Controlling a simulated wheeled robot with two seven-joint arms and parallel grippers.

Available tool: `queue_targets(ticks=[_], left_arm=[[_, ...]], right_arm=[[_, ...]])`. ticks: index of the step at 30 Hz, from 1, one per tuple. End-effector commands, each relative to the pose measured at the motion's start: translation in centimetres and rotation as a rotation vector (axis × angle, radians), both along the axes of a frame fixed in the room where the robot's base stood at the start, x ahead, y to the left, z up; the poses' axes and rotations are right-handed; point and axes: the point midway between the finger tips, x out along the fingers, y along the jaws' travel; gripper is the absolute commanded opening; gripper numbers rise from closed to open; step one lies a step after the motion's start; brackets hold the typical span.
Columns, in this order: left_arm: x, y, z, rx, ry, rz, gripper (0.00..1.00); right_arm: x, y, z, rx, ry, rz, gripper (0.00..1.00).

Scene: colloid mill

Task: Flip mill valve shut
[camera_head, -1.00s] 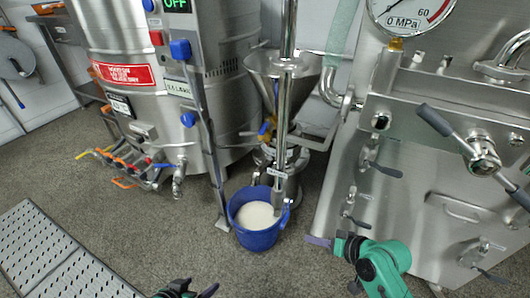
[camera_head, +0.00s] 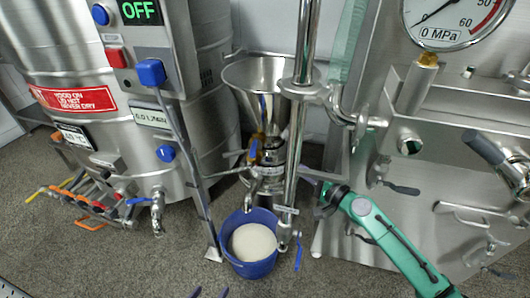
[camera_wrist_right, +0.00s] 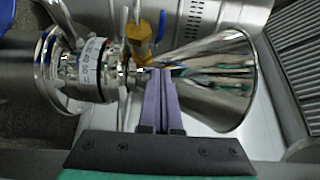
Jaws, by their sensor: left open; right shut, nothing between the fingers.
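The colloid mill has a shiny steel hopper (camera_head: 262,75) over a narrow body (camera_head: 270,182). A yellow part with a blue piece (camera_head: 253,148) sits at the hopper's neck; its yellow part (camera_wrist_right: 140,38) shows in the right wrist view. I cannot tell which is the mill valve. My right gripper (camera_head: 303,174) is shut and empty, beside the mill; its purple fingers (camera_wrist_right: 160,75) point at the neck between hopper and body, contact unclear. My left gripper (camera_head: 208,293) is open at the bottom edge, mostly cut off.
A blue bucket (camera_head: 250,267) of white liquid stands under the outlet. A steel tank (camera_head: 200,110) with a blue-knobbed panel stands left. A vertical steel pipe (camera_head: 301,130) rises beside the hopper. A steel machine (camera_head: 400,225) with a gauge and levers stands right.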

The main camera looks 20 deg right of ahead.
Motion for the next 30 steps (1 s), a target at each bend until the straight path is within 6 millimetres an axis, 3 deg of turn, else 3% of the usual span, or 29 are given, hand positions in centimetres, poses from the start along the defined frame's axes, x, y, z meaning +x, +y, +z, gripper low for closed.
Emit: queue_targets(ticks=[11,18,30], left_arm=[[0.0,2.4,1.3,0.124,0.147,-0.025,0.89],[-0.9,5.7,3.0,0.248,0.312,-0.03,0.89],[-1.3,6.3,3.0,0.271,0.348,-0.031,0.89]], right_arm=[[7.4,3.8,0.4,-0.001,-0.003,0.002,0.0],[8.1,6.7,0.3,-0.002,-0.001,0.0,0.0],[8.2,7.3,0.0,-0.002,0.0,0.001,0.0]])
